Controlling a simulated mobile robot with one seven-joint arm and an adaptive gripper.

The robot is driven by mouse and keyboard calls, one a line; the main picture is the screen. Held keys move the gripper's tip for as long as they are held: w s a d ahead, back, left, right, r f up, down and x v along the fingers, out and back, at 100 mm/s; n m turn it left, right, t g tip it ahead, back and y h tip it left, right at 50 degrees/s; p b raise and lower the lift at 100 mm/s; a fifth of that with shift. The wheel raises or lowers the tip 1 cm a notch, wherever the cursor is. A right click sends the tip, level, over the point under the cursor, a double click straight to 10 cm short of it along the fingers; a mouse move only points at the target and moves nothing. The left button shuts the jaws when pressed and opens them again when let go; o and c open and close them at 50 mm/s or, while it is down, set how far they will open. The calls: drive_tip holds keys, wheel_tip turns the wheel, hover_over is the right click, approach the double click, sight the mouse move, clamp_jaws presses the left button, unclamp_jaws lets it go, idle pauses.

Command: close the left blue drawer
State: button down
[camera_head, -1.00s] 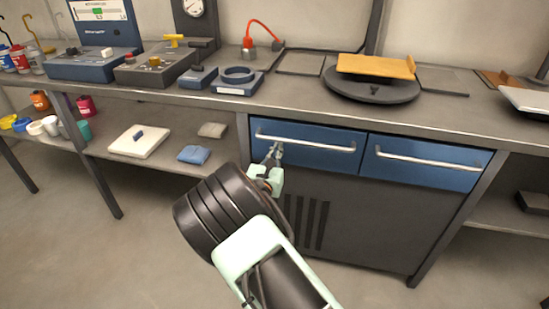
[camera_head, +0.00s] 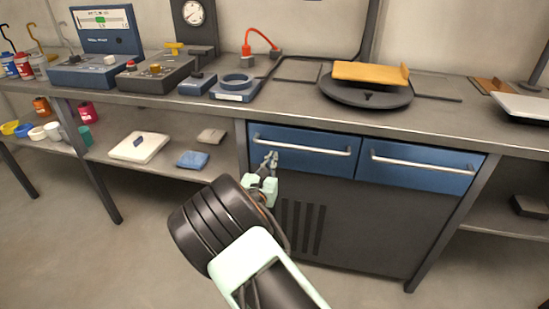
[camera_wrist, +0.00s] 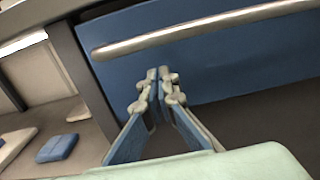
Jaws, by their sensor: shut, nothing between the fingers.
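The left blue drawer (camera_head: 318,160) sits under the workbench and has a long silver bar handle (camera_head: 300,147). Its front looks about flush with the right drawer, though I cannot tell exactly how far in it is. My gripper (camera_head: 270,158) is shut and empty, in front of the left end of this drawer, just below the handle. In the wrist view the gripper (camera_wrist: 158,75) points at the blue drawer front (camera_wrist: 215,65), with the handle (camera_wrist: 190,32) above the fingertips. I cannot tell whether the fingertips touch the front.
The right blue drawer (camera_head: 420,168) is beside it, above a dark cabinet panel (camera_head: 370,225). The bench top (camera_head: 440,115) carries a round dark turntable (camera_head: 365,92) and instruments. A lower shelf (camera_head: 110,150) at left holds a white box and blue cloth-like item. The floor in front is clear.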

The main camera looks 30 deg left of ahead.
drive_tip(key=p+v, duration=0.2)
drive_tip(key=v, duration=0.9)
